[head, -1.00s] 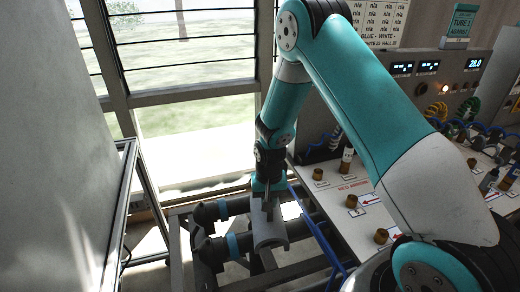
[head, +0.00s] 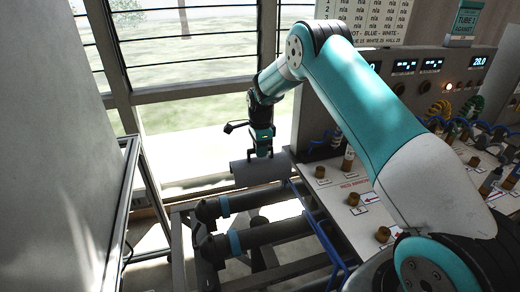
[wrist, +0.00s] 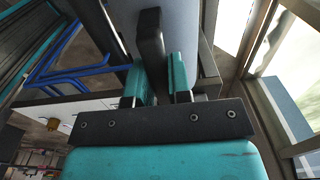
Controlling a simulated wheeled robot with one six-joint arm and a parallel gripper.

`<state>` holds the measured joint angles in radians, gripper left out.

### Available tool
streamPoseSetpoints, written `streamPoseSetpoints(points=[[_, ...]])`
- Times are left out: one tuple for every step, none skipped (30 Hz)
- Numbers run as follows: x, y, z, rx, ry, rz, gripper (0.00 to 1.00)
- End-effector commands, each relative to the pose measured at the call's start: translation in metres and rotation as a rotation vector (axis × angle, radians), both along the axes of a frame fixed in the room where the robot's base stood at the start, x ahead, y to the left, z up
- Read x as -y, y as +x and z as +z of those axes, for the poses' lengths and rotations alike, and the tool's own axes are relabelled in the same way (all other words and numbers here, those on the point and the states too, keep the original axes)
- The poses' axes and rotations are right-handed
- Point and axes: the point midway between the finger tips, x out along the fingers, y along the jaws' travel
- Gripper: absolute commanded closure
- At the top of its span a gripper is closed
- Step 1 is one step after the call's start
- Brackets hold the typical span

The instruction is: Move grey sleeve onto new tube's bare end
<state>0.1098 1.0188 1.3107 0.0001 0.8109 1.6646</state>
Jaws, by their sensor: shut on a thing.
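The grey sleeve (head: 250,174) is held in the air above the rack, lying roughly level. My gripper (head: 261,153) is shut on it from above. In the wrist view, the fingers of my gripper (wrist: 159,78) are on either side of a dark upright tab, with the sleeve's pale grey surface (wrist: 183,22) beyond. Two dark tubes lie side by side on the rack: a far one (head: 260,197) and a near one (head: 275,233). Each has a blue band near its left end. The sleeve is above and apart from both. I cannot tell which tube is the new one.
The dark metal rack (head: 275,272) stands low, with a blue hose (head: 325,238) along its right side. A white bench (head: 345,200) with brown knobs is to the right. A tall grey panel (head: 60,150) is at left. Louvred windows are behind.

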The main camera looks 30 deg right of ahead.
Motion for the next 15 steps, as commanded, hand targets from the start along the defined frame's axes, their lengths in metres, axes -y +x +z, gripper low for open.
streamPoseSetpoints(points=[[0.0, 0.0, -0.006, 0.0, 0.0, 0.001, 1.0], [0.0, 0.0, -0.009, 0.0, 0.0, 0.001, 1.0], [0.0, 0.0, -0.014, -0.001, 0.0, 0.002, 1.0], [0.0, 0.0, -0.017, -0.001, 0.0, 0.002, 1.0], [0.0, 0.0, -0.021, -0.001, 0.0, 0.002, 1.0], [0.0, -0.001, -0.027, -0.002, 0.0, 0.002, 1.0], [0.0, -0.001, -0.031, -0.002, 0.0, 0.003, 1.0], [0.0, 0.0, -0.035, -0.002, 0.0, 0.003, 1.0], [0.0, 0.0, -0.041, -0.001, 0.0, 0.003, 1.0], [0.0, 0.0, -0.045, 0.0, 0.0, 0.003, 1.0], [0.0, 0.0, -0.049, 0.0, 0.0, 0.003, 1.0], [0.0, 0.0, -0.055, 0.0, 0.0, 0.003, 1.0], [0.0, 0.0, -0.059, 0.0, 0.0, 0.003, 1.0], [0.0, 0.0, -0.062, 0.0, 0.0, 0.003, 1.0], [0.0, 0.0, -0.067, 0.0, 0.0, 0.004, 1.0]])
